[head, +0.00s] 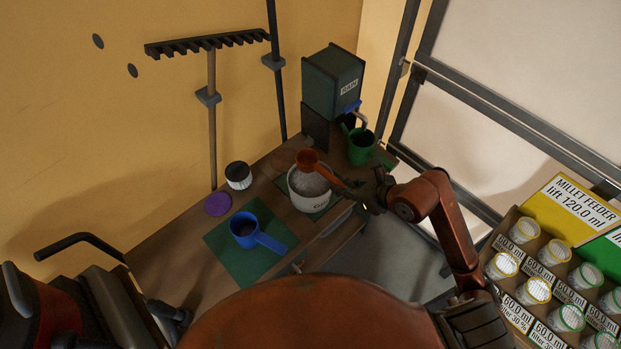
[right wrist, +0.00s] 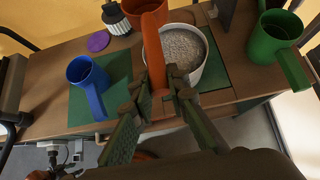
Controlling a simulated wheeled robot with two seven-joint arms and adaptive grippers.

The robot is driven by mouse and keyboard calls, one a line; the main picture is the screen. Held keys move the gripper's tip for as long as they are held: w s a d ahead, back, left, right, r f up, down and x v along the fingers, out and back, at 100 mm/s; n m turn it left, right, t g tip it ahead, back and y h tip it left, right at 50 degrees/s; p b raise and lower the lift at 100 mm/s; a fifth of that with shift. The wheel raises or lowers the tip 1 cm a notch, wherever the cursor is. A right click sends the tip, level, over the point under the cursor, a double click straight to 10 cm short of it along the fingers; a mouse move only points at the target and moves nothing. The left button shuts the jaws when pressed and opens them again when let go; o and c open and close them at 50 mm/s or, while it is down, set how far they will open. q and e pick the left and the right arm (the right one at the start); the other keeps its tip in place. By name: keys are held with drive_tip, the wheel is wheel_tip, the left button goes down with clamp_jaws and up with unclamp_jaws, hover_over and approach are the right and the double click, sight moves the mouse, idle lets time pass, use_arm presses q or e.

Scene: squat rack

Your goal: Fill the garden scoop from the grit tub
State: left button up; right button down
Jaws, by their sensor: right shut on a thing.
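My right gripper (head: 368,200) is shut on the handle of the orange garden scoop (head: 308,160). In the right wrist view the handle of the scoop (right wrist: 154,50) runs up from between the fingers (right wrist: 162,96). The scoop's cup is over the white grit tub (head: 296,196), near its far rim in the head view; I cannot tell how much it holds. Grey grit shows inside the tub (right wrist: 201,62) in the wrist view. My left gripper (head: 172,316) seems to be the dark shape low at the left, its fingers unclear.
A blue handled cup (head: 268,241) stands on a green mat (head: 225,262) left of the tub. A purple disc (head: 217,204) and a black-topped white jar (head: 238,180) are behind it. A green jug (head: 360,150) stands under the rain tank (head: 330,85). A crate of cups (head: 500,225) is right.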

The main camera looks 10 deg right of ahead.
drive_tip(key=w+d+f+n+g+y, duration=0.1)
drive_tip(key=w+d+f+n+y, duration=0.1)
drive_tip(key=d+f, duration=0.5)
drive_tip(key=shift+w+d+f+n+g+p, duration=0.2)
drive_tip(key=shift+d+n+g+p, duration=0.15)
drive_tip(key=shift+d+n, duration=0.4)
drive_tip(key=shift+d, duration=0.1)
wheel_tip(320, 180, up, 6)
drive_tip(key=w+a+g+h+p, duration=0.2)
drive_tip(key=g+h+p, duration=0.2)
drive_tip(key=p, duration=0.7)
drive_tip(key=b+x, duration=0.9)
drive_tip(key=x, duration=0.2)
drive_tip(key=shift+s, duration=0.2)
drive_tip(key=shift+d+f, duration=0.1)
idle(1.7)
